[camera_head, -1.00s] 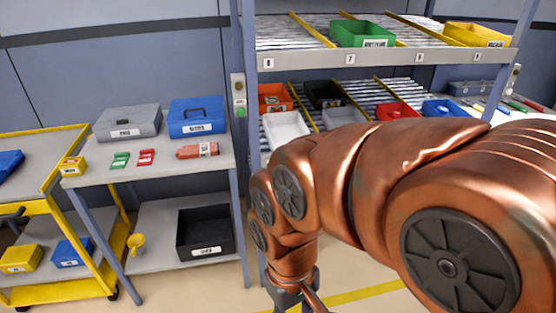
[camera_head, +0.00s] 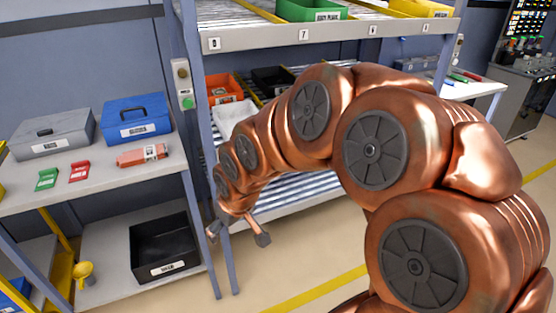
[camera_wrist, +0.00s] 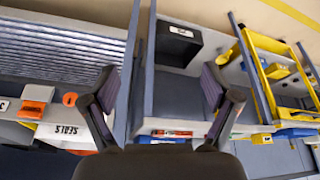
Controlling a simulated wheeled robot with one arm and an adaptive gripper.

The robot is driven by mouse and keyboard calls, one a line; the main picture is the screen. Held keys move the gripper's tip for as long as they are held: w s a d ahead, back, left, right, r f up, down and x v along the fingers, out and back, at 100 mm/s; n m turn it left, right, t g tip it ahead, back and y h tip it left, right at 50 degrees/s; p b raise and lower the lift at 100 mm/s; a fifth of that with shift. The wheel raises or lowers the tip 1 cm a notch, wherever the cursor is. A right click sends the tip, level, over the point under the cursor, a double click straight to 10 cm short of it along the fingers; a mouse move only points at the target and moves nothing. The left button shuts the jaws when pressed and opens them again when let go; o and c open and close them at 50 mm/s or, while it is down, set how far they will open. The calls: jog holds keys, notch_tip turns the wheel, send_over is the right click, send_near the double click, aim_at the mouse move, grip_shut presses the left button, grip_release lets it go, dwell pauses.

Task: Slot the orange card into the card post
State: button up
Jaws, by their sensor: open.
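I cannot make out an orange card for certain. A small green card-like piece (camera_head: 47,179) and a red one (camera_head: 79,171) lie flat on the left table. A grey box with a green button (camera_head: 183,85) is fixed to the rack's near upright; I cannot tell whether it is the card post. My gripper (camera_head: 238,236) is open and empty, low in front of the rack's left upright, right of the black bin. In the wrist view my gripper (camera_wrist: 159,95) shows its two fingers wide apart with nothing between them.
The left table (camera_head: 107,190) also carries a grey case (camera_head: 52,138), a blue case (camera_head: 136,122) and an orange-red packet (camera_head: 142,155). A black bin (camera_head: 165,250) stands on its lower shelf. An orange bin (camera_head: 224,88) sits in the rack. Open floor lies in front.

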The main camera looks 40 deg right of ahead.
jog(key=w+d+f+m+t+h+b, duration=0.1)
jog(key=w+d+f+t+b, duration=0.15)
jog(key=w+d, duration=0.4)
jog(key=w+d+f+t+b, duration=0.2)
jog(key=w+d+t+b, duration=0.2)
jog(key=w+d, duration=0.25)
jog(key=s+d+r+m+t+h+b, duration=0.1)
jog(key=d+t+h+b, duration=0.15)
jog(key=d, duration=0.65)
jog(key=s+d+r+m+t+h+b, duration=0.1)
jog(key=d+m+t+h+b, duration=0.2)
jog(key=d, duration=0.7)
jog(key=w+d+n+p, duration=0.1)
jog(key=w+d, duration=0.1)
jog(key=w, duration=0.5)
jog(key=shift+w+d+r+t+y, duration=0.2)
jog(key=shift+r+t+y, duration=0.2)
jog(key=shift+r+y, duration=0.05)
jog(key=c, duration=0.9)
